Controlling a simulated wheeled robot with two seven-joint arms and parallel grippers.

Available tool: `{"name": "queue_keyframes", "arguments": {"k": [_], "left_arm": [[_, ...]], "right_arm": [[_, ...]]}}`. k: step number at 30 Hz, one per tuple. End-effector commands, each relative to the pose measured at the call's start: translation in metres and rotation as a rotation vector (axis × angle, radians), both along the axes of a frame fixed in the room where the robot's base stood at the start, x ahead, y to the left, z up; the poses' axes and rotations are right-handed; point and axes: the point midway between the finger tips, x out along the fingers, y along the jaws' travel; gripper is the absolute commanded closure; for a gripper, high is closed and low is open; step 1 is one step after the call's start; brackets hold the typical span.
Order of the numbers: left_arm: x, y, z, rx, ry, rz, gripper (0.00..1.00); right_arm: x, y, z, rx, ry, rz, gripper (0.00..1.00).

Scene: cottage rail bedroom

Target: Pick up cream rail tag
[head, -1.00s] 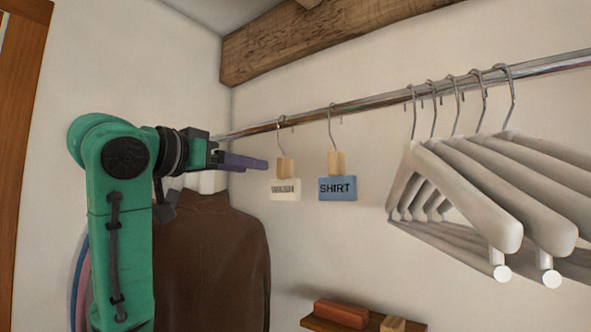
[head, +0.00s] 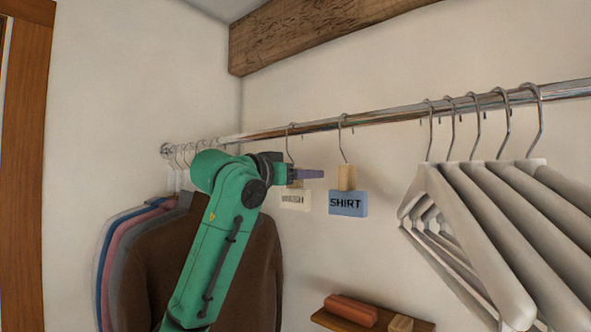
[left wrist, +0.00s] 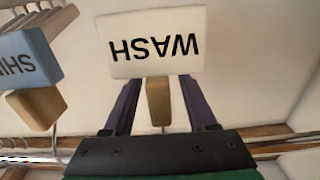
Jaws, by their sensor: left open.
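The cream rail tag (head: 295,200) hangs by a wire hook from the metal rail, to the left of the blue SHIRT tag (head: 347,203). In the left wrist view the cream tag (left wrist: 152,43) reads WASH upside down, with its wooden block (left wrist: 158,101) below it in the picture. My left gripper (head: 310,174) is at the tag's wooden block, partly covering it in the head view. In the left wrist view its two dark purple fingers (left wrist: 160,105) stand open on either side of the block, with gaps visible. My right gripper is not in view.
The rail (head: 385,115) runs across the back wall. Several pale hangers (head: 480,210) hang at the right. Dark and coloured garments (head: 140,260) hang at the left, behind my left arm. A small wooden shelf (head: 375,320) with a reddish-brown item is below.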

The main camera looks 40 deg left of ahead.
Motion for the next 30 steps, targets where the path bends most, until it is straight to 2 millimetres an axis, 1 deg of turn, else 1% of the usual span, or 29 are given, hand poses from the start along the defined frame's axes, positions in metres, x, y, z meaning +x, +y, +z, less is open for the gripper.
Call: {"name": "queue_keyframes", "arguments": {"k": [1, 2, 3, 6, 19, 23, 28, 29, 30], "left_arm": [[0.0, 0.0, -0.001, 0.0, 0.0, 0.0, 0.43], [0.0, 0.0, -0.001, 0.0, 0.0, 0.0, 0.5], [0.0, 0.0, -0.001, 0.0, 0.0, 0.0, 0.65], [0.0, 0.0, -0.001, 0.0, 0.0, 0.0, 1.0], [0.0, 0.0, 0.002, -0.002, 0.001, -0.001, 1.0], [0.0, 0.0, 0.011, -0.003, -0.001, -0.002, 1.0], [-0.001, -0.001, 0.036, -0.001, -0.002, -0.003, 1.0], [-0.005, -0.001, 0.035, -0.001, -0.004, -0.001, 1.0], [-0.015, -0.001, 0.031, 0.001, -0.003, -0.001, 1.0]], "right_arm": [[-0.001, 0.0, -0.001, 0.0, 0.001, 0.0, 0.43], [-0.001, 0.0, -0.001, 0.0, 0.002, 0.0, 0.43], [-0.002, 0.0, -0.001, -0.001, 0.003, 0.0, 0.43], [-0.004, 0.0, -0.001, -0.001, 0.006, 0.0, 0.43], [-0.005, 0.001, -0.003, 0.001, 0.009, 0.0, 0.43], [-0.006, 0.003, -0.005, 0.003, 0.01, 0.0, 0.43], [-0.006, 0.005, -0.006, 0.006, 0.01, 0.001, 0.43], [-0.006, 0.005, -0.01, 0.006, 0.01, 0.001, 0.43], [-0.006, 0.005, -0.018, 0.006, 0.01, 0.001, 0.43]]}}
